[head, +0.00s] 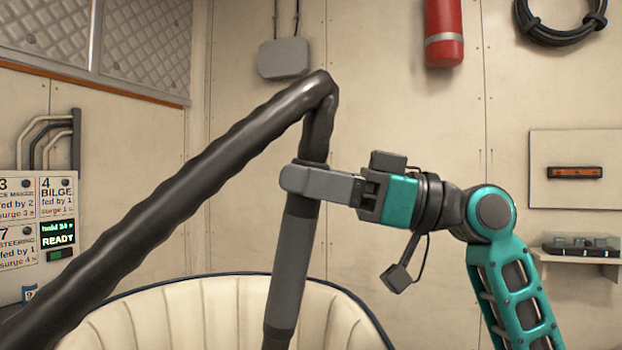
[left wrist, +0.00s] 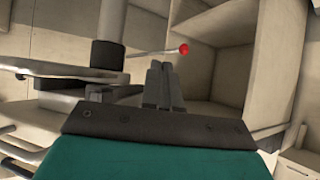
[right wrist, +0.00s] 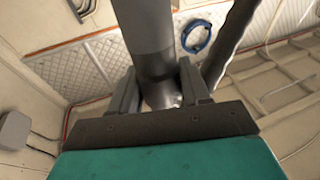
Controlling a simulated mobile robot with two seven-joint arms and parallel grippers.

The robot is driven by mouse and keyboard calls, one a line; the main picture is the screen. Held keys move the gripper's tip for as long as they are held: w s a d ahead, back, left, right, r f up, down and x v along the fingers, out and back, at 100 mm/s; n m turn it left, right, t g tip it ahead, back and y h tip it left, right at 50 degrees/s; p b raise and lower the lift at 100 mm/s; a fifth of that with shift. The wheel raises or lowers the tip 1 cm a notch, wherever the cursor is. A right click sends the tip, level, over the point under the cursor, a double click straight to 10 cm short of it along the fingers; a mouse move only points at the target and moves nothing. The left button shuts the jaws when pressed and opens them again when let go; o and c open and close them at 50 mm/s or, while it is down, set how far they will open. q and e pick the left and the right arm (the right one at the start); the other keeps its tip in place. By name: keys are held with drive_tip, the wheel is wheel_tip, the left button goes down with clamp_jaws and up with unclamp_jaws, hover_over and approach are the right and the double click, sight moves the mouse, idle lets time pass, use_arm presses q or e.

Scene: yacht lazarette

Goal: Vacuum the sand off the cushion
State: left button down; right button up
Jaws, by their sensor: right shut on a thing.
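My right gripper (head: 305,183) is shut on the dark grey vacuum wand (head: 289,265), gripping it near its upper end. The wand stands nearly upright, leaning slightly, and its lower end is cut off by the picture's bottom edge. A thick black hose (head: 190,190) bends over from the wand's top and runs down to the lower left. Behind the wand is the cream, channelled cushion (head: 205,312) with dark piping; only its upper part shows, and I cannot see sand on it. In the right wrist view the wand (right wrist: 147,40) stands between the fingers. My left gripper (left wrist: 164,84) is empty, fingers together.
A panel (head: 40,215) with labels and a READY display is at left. A red cylinder (head: 444,35) and a coiled black cable (head: 562,20) hang on the back wall. A small shelf (head: 582,257) is at right. A red-knobbed lever (left wrist: 183,49) is near my left gripper.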

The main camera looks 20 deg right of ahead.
drive_tip(key=shift+s+d+r, duration=0.1)
idle(0.4)
drive_tip(key=shift+s+d, duration=0.3)
drive_tip(key=shift+s, duration=0.1)
drive_tip(key=shift+s+d+r+b, duration=0.1)
drive_tip(key=shift+s+d+b, duration=0.4)
drive_tip(key=shift+s, duration=0.4)
drive_tip(key=shift+s+d+b, duration=0.3)
drive_tip(key=shift+s+d, duration=0.3)
drive_tip(key=shift+s, duration=0.3)
drive_tip(key=shift+a, duration=0.1)
